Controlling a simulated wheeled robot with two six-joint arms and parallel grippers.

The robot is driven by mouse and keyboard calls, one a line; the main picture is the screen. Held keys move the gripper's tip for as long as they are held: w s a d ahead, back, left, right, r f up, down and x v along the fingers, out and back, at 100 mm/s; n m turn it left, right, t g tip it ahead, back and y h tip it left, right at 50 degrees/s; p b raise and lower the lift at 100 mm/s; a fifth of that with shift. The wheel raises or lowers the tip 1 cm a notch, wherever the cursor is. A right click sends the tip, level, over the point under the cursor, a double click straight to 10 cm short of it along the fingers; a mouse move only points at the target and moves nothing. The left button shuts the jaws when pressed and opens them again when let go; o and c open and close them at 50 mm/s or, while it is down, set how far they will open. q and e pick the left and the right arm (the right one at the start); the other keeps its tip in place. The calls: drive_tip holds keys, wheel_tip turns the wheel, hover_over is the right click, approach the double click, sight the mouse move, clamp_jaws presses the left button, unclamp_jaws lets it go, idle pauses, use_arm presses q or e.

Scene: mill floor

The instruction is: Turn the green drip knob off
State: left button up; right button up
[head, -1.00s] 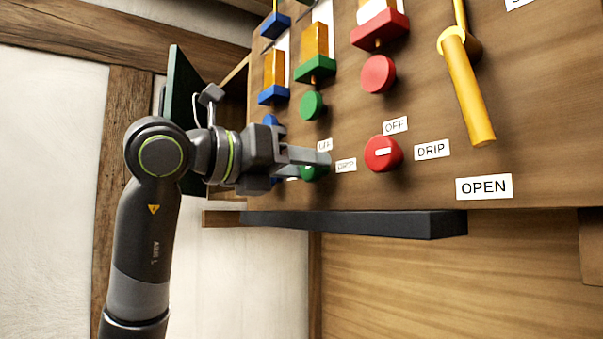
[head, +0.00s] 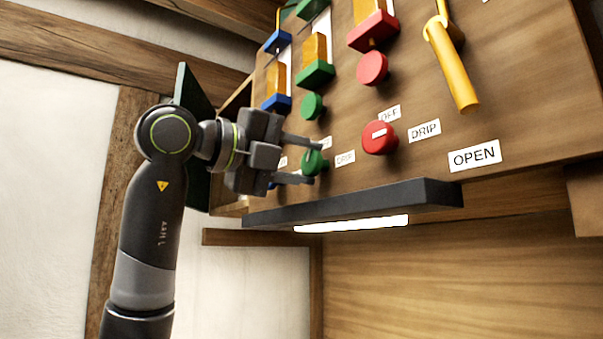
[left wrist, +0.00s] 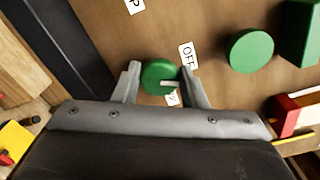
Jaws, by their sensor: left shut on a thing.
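The green drip knob (head: 314,162) is a round green dial low on the wooden panel, partly hidden by my fingers in the head view. In the left wrist view the knob (left wrist: 158,72) sits between my two fingertips, its white mark lying toward its right side. My left gripper (head: 314,160) is shut on this knob, one finger on each side, and it also shows in the left wrist view (left wrist: 161,80). An OFF label (left wrist: 187,55) is beside the right finger there. A DRIP label (head: 345,158) is right of the knob in the head view. My right gripper is out of view.
A red knob (head: 379,137) is to the right, with a yellow lever (head: 452,66) beyond it. A green button (head: 312,106) is above the green knob, and a red button (head: 372,68) above the red one. A dark ledge (head: 350,203) runs beneath the panel.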

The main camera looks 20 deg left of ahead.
use_arm(q)
drive_tip(key=n+b, duration=0.2)
drive_tip(key=n, duration=0.2)
drive_tip(key=shift+f+n, duration=0.1)
drive_tip(key=shift+n, duration=0.2)
idle(0.3)
drive_tip(key=o, duration=1)
drive_tip(key=shift+c, duration=0.2)
drive_tip(key=shift+b, duration=0.3)
drive_tip(key=shift+s+a, duration=0.1)
drive_tip(key=shift+a, duration=0.05)
drive_tip(key=b+v, duration=0.5)
drive_tip(key=v, duration=1.2)
